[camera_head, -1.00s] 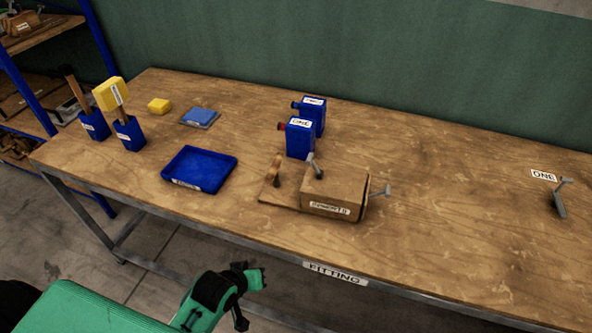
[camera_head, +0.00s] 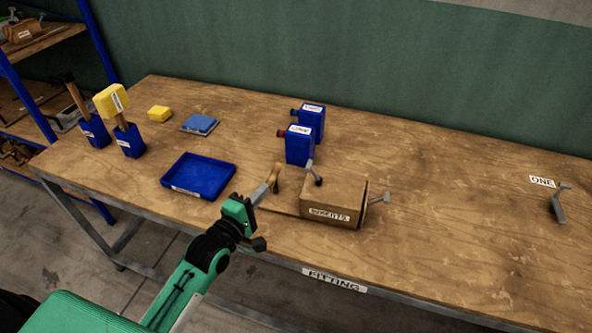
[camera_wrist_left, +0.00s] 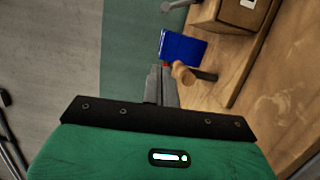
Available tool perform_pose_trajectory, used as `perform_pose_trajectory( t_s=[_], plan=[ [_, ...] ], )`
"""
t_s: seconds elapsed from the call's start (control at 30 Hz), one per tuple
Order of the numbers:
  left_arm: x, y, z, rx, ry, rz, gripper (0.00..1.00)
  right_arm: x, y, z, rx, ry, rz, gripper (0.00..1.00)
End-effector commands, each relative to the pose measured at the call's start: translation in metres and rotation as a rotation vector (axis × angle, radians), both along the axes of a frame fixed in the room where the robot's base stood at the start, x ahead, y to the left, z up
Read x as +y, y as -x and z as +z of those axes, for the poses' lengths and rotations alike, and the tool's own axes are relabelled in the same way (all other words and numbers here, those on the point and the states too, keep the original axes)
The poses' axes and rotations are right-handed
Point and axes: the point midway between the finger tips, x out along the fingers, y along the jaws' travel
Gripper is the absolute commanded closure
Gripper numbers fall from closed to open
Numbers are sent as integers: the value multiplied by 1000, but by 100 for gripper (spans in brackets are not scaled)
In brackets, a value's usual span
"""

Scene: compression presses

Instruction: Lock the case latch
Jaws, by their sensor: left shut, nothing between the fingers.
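The wooden case (camera_head: 331,200) with a white label on its front stands on a wooden base board near the table's front edge. A wooden-handled lever (camera_head: 277,173) stands at its left end. A grey metal lever (camera_head: 314,175) sits at its top left, and a grey metal handle (camera_head: 380,199) sticks out at its right. My left gripper (camera_head: 266,188) is shut and empty, its fingertips close to the wooden-handled lever. In the left wrist view the shut fingers (camera_wrist_left: 161,84) are beside the lever's round wooden end (camera_wrist_left: 182,73); I cannot tell whether they touch. My right gripper is not in view.
Two blue containers (camera_head: 299,143) stand behind the case. A blue tray (camera_head: 199,176) lies left of the gripper. Tools in blue holders (camera_head: 129,141), a yellow block (camera_head: 159,113) and a blue pad (camera_head: 199,124) are farther left. A grey lever (camera_head: 557,204) lies at right; the table between is clear.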

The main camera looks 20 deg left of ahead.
Motion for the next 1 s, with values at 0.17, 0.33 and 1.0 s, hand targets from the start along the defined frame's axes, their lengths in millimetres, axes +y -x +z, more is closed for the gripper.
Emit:
perform_pose_trajectory(
  t_s=[0.17, 0.33, 1.0],
  plan=[
    [1, -1, 1, -4, 12, 0, 100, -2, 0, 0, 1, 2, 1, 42],
    [1, -1, 1, -4, 10, 0, 100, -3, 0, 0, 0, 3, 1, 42],
    [-18, -87, 6, -5, 8, 0, 100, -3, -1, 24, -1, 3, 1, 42]
  ],
)
